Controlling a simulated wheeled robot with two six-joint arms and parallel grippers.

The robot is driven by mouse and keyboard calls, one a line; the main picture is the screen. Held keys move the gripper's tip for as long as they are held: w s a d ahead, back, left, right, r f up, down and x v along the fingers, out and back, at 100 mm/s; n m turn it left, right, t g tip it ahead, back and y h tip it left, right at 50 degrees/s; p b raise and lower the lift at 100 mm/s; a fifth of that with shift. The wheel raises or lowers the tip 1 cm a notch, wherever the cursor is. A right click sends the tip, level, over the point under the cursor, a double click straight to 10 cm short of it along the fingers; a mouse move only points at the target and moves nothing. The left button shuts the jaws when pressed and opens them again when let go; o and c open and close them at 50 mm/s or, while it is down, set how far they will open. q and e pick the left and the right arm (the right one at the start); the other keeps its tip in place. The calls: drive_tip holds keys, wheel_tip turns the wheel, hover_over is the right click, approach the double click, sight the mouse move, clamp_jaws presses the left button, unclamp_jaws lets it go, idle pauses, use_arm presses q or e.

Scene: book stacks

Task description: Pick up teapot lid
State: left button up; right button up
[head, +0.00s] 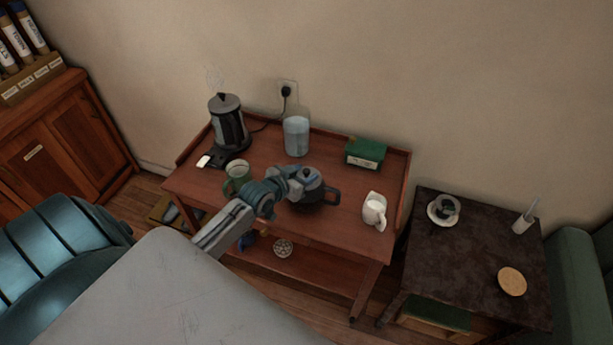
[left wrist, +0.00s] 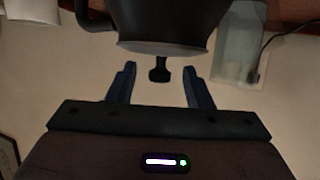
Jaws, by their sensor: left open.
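A dark teapot (head: 318,197) with a grey lid (head: 309,177) stands on the wooden tea table (head: 345,186). My left gripper (head: 297,183) reaches in from the left at the lid and partly covers it. In the left wrist view, which looks upside down, the teapot (left wrist: 170,18) fills the top, with the lid's pale rim (left wrist: 163,47) below it. The lid's dark knob (left wrist: 159,70) lies between the open fingers of my left gripper (left wrist: 160,72), with a gap on each side. My right gripper is out of view.
A green mug (head: 237,177) stands left of the teapot, close to my left arm. Behind are an electric kettle (head: 228,122), a glass jar (head: 296,137) and a green box (head: 366,153). A white jug (head: 375,210) stands to the right, before a dark side table (head: 468,262).

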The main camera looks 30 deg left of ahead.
use_arm(q)
drive_tip(key=shift+w+f, duration=0.1)
drive_tip(key=shift+w, duration=0.15)
drive_tip(key=shift+s, duration=0.1)
clamp_jaws()
